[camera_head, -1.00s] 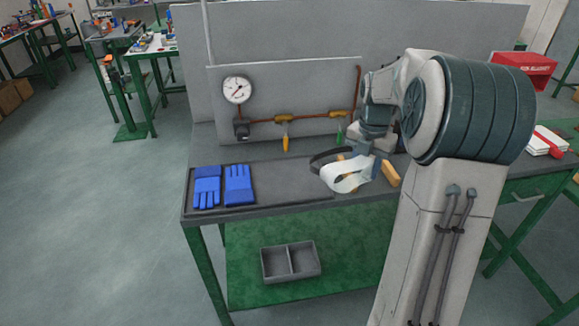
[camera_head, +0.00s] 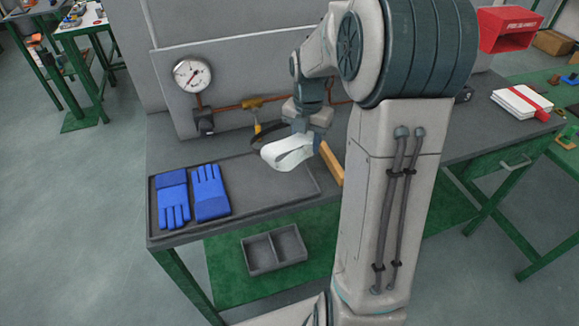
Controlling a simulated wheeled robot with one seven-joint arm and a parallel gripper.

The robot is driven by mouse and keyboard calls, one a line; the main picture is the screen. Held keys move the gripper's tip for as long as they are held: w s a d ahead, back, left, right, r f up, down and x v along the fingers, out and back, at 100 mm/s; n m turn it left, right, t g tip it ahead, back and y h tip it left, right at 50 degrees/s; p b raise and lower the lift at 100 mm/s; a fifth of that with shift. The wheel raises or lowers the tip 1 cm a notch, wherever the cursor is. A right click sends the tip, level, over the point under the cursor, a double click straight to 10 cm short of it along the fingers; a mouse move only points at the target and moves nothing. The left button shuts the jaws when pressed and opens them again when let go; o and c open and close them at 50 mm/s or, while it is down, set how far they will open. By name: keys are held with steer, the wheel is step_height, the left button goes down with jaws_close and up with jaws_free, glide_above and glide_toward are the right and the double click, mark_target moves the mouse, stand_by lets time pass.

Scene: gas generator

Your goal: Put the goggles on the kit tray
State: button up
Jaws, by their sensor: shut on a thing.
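The goggles (camera_head: 287,153), white with a dark strap, hang from my gripper (camera_head: 303,124) above the right part of the kit tray. My gripper is shut on them; its fingertips are mostly hidden by the goggles and the wrist. The kit tray (camera_head: 268,193) is a dark, shallow, rimmed tray on the workbench. Two blue gloves (camera_head: 192,194) lie side by side in its left part. The middle and right of the tray are bare. I cannot tell how high the goggles are above it.
A yellow-orange block (camera_head: 331,163) is right of the goggles. A grey divided bin (camera_head: 274,249) sits on the green lower shelf. White papers (camera_head: 521,102) lie far right.

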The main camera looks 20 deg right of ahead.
mark_target(293, 158)
steer(key=a+f, duration=0.1)
steer(key=s+a+f, duration=0.1)
steer(key=s+a, duration=0.1)
steer(key=a, duration=0.1)
steer(key=shift+a+f, duration=0.1)
steer(key=shift+f, duration=2.3)
steer(key=shift+f, duration=0.1)
steer(key=o, duration=1)
